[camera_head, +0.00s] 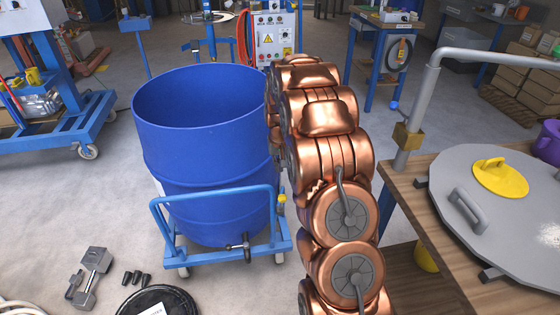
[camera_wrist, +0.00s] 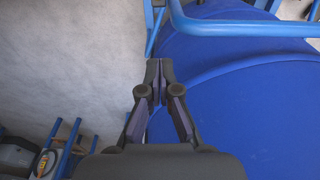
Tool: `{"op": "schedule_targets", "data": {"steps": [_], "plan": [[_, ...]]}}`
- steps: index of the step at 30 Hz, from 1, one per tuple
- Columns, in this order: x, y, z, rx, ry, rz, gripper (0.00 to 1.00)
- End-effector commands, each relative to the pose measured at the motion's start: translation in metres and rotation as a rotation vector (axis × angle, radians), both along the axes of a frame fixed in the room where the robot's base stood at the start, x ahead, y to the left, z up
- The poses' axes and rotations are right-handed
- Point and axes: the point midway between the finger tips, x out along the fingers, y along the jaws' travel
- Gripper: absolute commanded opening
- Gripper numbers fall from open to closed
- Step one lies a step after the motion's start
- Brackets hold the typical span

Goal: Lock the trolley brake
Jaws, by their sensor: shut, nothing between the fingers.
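The trolley (camera_head: 238,258) is a low blue frame on casters with a raised tubular rail, and it carries a large open blue drum (camera_head: 195,160). A small yellow-topped part (camera_head: 282,199) stands at the trolley's right corner; I cannot tell for certain whether it is the brake. A dark tap-like fitting (camera_head: 240,246) shows at the front. In the wrist view my gripper (camera_wrist: 159,64) is shut and empty, with the drum's blue side (camera_wrist: 250,105) below and right. A blue tube (camera_wrist: 245,28) crosses beyond the fingertips, apart from them in the picture. My arm hides the gripper in the head view.
A wooden table (camera_head: 425,225) with a grey round lid (camera_head: 500,195) stands at the right. A control box (camera_head: 273,38) is behind the drum. A black round lid (camera_head: 158,301) and a grey metal part (camera_head: 92,272) lie on the floor at the front left. Another blue trolley (camera_head: 60,132) stands left.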

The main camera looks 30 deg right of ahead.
Motion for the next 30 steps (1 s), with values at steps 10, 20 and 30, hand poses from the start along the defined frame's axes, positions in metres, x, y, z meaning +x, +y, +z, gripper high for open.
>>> {"op": "schedule_targets", "data": {"steps": [10,20,30], "plan": [[0.004,-0.002,-0.056,0.001,0.006,0.001,0.0],[-0.021,0.009,-0.066,0.001,0.003,0.001,0.0],[-0.029,0.012,-0.07,0.0,0.0,0.0,0.0]]}}
